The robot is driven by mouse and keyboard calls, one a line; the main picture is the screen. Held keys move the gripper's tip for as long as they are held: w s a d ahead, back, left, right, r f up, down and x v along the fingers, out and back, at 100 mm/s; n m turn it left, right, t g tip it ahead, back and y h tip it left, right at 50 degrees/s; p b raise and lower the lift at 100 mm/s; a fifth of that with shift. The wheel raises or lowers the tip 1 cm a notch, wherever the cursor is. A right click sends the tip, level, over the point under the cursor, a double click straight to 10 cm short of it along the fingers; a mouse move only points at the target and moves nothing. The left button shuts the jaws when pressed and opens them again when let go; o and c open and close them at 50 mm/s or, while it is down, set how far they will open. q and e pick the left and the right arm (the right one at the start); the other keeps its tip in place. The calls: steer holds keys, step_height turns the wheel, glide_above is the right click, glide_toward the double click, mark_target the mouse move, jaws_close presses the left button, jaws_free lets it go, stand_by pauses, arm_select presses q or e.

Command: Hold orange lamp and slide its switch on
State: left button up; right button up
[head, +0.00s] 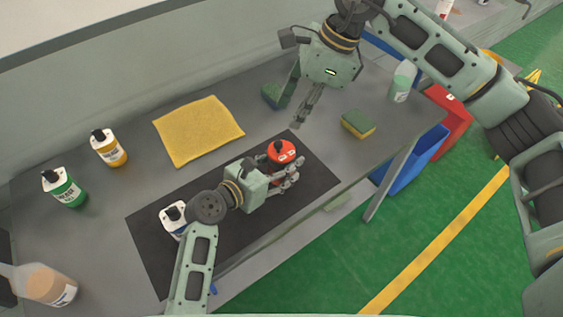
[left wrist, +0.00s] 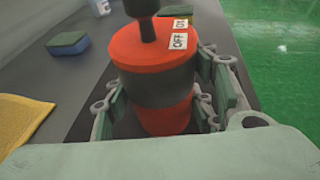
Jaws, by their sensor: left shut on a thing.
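The orange lamp (head: 281,150) stands upright on the black mat (head: 150,238). In the left wrist view the lamp (left wrist: 150,62) has an orange top, a dark middle band, an orange lower part and a dark knob on top. ON and OFF labels (left wrist: 180,33) sit at the right of its top. My left gripper (head: 287,178) is shut on the lamp, with fingers on both sides of its body. My right gripper (head: 300,112) hangs above the table behind the lamp, apart from it. Its fingers appear close together, and their opening is unclear.
A green-yellow sponge (head: 358,124) lies right of the lamp, near the table edge. Another sponge (head: 272,94) is near my right gripper. Blue (head: 415,160) and red (head: 452,118) bins stand beyond the edge.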

mark_target(278, 147)
steer(key=shift+s+a, duration=0.15)
steer(key=shift+a, duration=0.05)
steer(key=c, duration=0.4)
steer(key=s+a+m, duration=0.1)
steer(key=m, duration=0.1)
steer(key=s+a+m+h, duration=0.1)
steer(key=s+m, duration=0.1)
steer(key=s+a+r+m, duration=0.1)
steer(key=m, duration=0.1)
steer(key=shift+s+a+m+t+h, duration=0.15)
steer(key=shift+a+m+t+h, duration=0.15)
steer(key=shift+a+m, duration=0.1)
jaws_close()
steer(key=s+a+m+t+h, duration=0.25)
steer(key=s+m, duration=0.45)
steer(key=m, duration=0.6)
steer(key=shift+w+d+f, duration=0.2)
steer(key=shift+w+f, duration=0.85)
steer(key=shift+f, duration=0.65)
steer(key=shift+w+d+f, duration=0.2)
steer(key=shift+w+f, duration=0.8)
steer(key=shift+f, duration=0.7)
steer(key=shift+w+d+f, duration=0.2)
steer(key=shift+w+f, duration=0.85)
steer(key=shift+f, duration=0.65)
